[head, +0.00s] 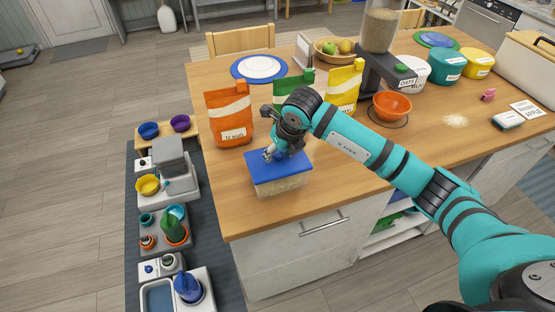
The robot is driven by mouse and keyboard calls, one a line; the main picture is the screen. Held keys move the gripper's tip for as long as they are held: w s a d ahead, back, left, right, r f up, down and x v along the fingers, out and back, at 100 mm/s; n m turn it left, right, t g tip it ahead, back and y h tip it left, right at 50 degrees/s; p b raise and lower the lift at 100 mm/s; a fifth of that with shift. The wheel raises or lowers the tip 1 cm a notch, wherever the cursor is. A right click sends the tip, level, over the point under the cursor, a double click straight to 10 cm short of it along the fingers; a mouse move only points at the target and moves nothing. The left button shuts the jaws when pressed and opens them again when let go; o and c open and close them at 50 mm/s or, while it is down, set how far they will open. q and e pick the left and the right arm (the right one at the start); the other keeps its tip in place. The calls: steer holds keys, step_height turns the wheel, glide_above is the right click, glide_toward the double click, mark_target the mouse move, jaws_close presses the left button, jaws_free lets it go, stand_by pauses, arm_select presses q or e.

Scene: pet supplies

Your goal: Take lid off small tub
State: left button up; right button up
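The small tub (284,187) is a clear box with tan contents, standing upright near the front left edge of the wooden table. Its blue lid (296,168) lies flat on top and covers it. My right gripper (269,154) points down at the back left part of the lid. The fingers are small and partly hidden by the wrist, so I cannot tell whether they touch or grip the lid. My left gripper is not in view.
Orange (230,118), green (292,86) and yellow (344,88) bags stand close behind the tub. An orange bowl (392,105) sits to the right under a dispenser (379,35). The tabletop right of the tub is mostly clear. Pet bowls and feeders stand on the floor mat (216,240) at left.

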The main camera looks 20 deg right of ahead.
jaws_close()
steer(key=shift+r, duration=0.15)
